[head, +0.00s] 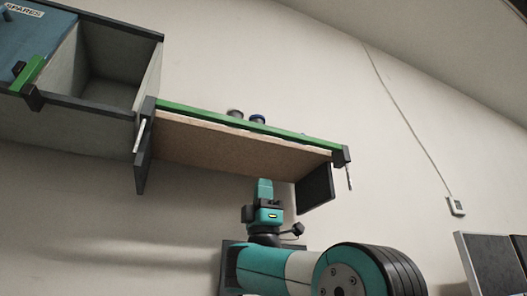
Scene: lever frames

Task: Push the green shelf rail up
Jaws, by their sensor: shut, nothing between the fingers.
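The green shelf rail (245,124) is a long bar along the front edge of a wooden shelf (235,148), seen from below. It runs from a dark bracket at its left end to a dark end block at its right. My gripper (264,184) points upward, shut and empty. In the picture its tip is just below the underside of the shelf, under the right half of the rail. I cannot tell whether the tip touches the shelf; it appears apart from the rail.
A grey open cabinet (60,132) with a blue panel labelled SPARES (35,35) and a short green bar (28,72) hangs at left. Dark objects (257,118) stand on the shelf.

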